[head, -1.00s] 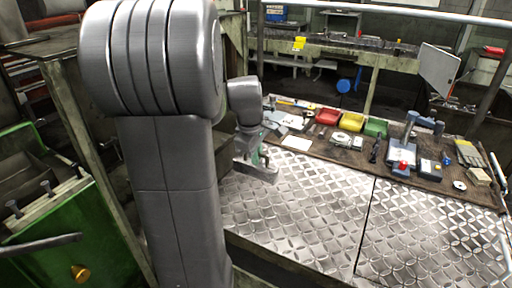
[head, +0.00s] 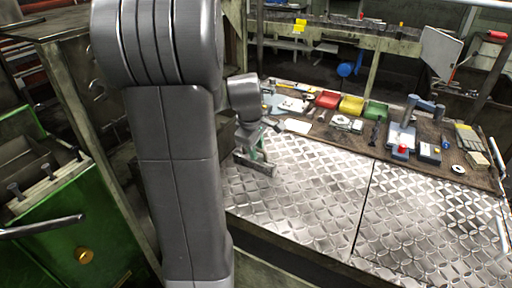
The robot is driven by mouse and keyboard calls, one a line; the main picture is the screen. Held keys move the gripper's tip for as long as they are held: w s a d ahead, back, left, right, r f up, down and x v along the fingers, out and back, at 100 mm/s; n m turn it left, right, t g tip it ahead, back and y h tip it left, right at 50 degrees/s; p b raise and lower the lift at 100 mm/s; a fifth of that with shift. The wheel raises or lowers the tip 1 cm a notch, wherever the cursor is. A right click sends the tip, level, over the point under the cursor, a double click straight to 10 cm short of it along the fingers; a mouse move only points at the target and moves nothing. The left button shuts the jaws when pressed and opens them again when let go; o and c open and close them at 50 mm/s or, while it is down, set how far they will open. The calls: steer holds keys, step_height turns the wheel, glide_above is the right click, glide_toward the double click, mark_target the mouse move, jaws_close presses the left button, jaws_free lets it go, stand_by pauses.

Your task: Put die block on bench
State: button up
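My gripper (head: 258,152) hangs at the left end of the bench (head: 310,190), beyond my large grey arm link. It is small and partly hidden, with greenish parts visible. A flat grey bar-like piece (head: 255,165) shows at its lower end, over or against the left edge of the bench top. I cannot tell whether this piece is the die block or part of the gripper, nor whether the fingers are open or shut. The bench has a bright diamond-plate top. No other die block can be made out clearly.
A dark mat (head: 350,145) along the back of the bench holds red (head: 327,100), yellow (head: 351,105) and green (head: 375,111) bins, tools and a grey stand (head: 402,135). The front plate area is clear. A green machine (head: 70,220) stands at left.

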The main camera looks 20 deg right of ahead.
steer(key=shift+s, duration=0.1)
steer(key=v, duration=1.2)
steer(key=shift+a, duration=0.2)
stand_by(0.3)
